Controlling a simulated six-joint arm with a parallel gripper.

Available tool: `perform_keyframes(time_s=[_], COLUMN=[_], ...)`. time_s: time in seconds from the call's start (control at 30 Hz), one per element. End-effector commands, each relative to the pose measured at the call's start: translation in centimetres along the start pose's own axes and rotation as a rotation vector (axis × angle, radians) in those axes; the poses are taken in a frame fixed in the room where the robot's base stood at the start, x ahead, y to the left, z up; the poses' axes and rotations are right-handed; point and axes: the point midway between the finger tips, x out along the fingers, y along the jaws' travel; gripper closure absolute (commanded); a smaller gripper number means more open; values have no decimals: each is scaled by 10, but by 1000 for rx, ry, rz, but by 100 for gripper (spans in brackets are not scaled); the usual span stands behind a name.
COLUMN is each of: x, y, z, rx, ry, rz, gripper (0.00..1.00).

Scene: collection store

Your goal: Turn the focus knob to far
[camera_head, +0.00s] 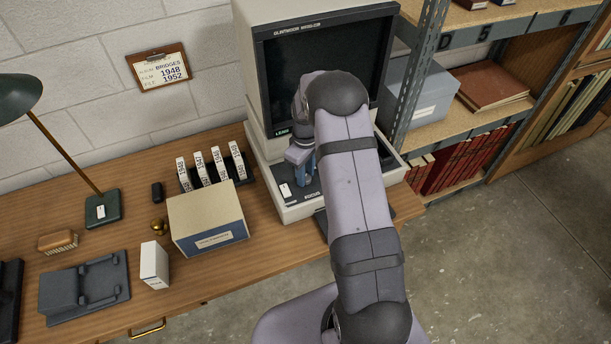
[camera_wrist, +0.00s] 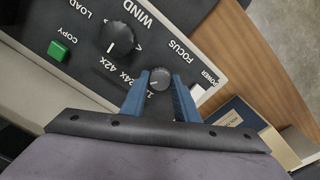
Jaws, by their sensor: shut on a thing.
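The focus knob (camera_wrist: 159,79) is a small round dark knob on the black control panel, beside the word FOCUS in the wrist view. My gripper (camera_wrist: 160,86) has its blue fingers on both sides of the knob and is shut on it. A small light mark shows on the knob near its lower left edge, but its exact setting and any far mark are unreadable. In the head view, my gripper (camera_head: 302,172) reaches down to the front panel of the microfilm reader (camera_head: 270,165); it and my arm hide the knob there.
A larger winding knob (camera_wrist: 120,38) and a green copy button (camera_wrist: 58,50) sit on the same panel. A white power switch (camera_wrist: 197,94) is close to one finger. A cream and blue box (camera_head: 208,220) and a rack of film boxes (camera_head: 215,170) stand left of the reader.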

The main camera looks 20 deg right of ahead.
Motion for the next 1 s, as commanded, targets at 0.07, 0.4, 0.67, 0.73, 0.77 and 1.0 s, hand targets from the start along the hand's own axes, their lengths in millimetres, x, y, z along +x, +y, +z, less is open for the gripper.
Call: perform_keyframes(time_s=[0.07, 0.4, 0.67, 0.73, 0.77, 1.0], x=[1, 1, 1, 0, 0, 0], y=[0, 0, 0, 0, 0, 0], z=[0, 0, 0, 0, 0, 0], rx=[73, 396, 641, 703, 728, 900], ry=[1, 1, 1, 0, 1, 2], rz=[2, 1, 0, 0, 0, 1], gripper=[95, 95, 95, 95, 95, 95])
